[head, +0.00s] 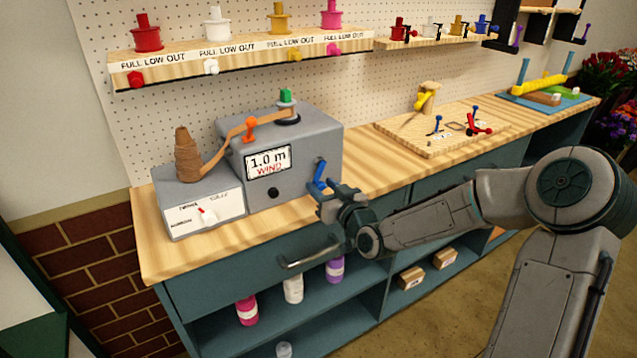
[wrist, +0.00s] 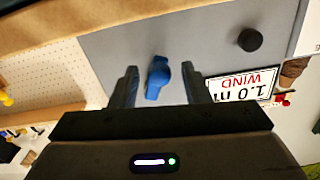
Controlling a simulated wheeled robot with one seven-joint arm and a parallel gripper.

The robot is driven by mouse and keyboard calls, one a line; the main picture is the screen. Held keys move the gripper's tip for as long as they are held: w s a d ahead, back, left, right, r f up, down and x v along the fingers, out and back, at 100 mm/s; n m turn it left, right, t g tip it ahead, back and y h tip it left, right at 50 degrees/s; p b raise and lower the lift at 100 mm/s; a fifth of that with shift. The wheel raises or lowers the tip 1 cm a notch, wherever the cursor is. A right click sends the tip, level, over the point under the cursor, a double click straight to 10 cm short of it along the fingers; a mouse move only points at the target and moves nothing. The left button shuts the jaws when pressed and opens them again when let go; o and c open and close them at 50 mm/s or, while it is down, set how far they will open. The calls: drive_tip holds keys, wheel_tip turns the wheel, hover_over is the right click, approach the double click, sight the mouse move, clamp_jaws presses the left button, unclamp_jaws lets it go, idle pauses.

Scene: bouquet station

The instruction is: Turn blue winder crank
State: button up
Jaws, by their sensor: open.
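The blue winder crank (head: 321,174) sticks out from the front face of the grey winder box (head: 300,139), near its right edge. In the wrist view the crank (wrist: 157,78) lies between my two open fingers, with visible gaps on both sides. My gripper (head: 327,195) is at the crank in the head view, and its fingers (wrist: 160,88) are apart with nothing held. Whether the crank is within finger reach in depth is hard to tell. The box's label (head: 267,162) reads "1.0 m WIND".
A brown ribbon runs from a cone spool (head: 186,155) past an orange clip (head: 250,127) to a green-topped post (head: 287,97). A drawer handle (head: 309,257) is below my gripper. A wooden board (head: 400,135) with small tools is to the right.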

sight(304, 157)
drive_tip(key=shift+x, duration=1.3)
clamp_jaws()
drive_tip(key=shift+s+a+r+m, duration=0.1)
drive_tip(key=shift+a+m, duration=0.1)
drive_tip(key=shift+m, duration=0.2)
drive_tip(key=m, duration=0.2)
drive_tip(key=a+r+m, duration=0.1)
drive_tip(key=shift+s, duration=0.3)
drive_tip(key=m, duration=0.1)
drive_tip(key=r+m, duration=0.1)
drive_tip(key=m, duration=0.1)
drive_tip(key=m+p, duration=0.1)
drive_tip(key=m, duration=0.1)
drive_tip(key=shift+s+a+r, duration=0.2)
drive_tip(key=shift+a+r, duration=0.1)
drive_tip(key=shift+r, duration=0.05)
drive_tip(key=m, duration=0.1)
drive_tip(key=r+m+p, duration=0.1)
drive_tip(key=m, duration=0.2)
drive_tip(key=shift+a+r+m, duration=0.1)
drive_tip(key=shift+r+m, duration=0.2)
drive_tip(key=shift+r, duration=0.1)
drive_tip(key=shift+d+r+m+p, duration=0.1)
drive_tip(key=shift+r+m+p, duration=0.25)
drive_tip(key=shift+m, duration=0.75)
drive_tip(key=shift+d+r+m+p, duration=0.15)
drive_tip(key=shift+r+m, duration=0.3)
drive_tip(key=shift+m, duration=0.65)
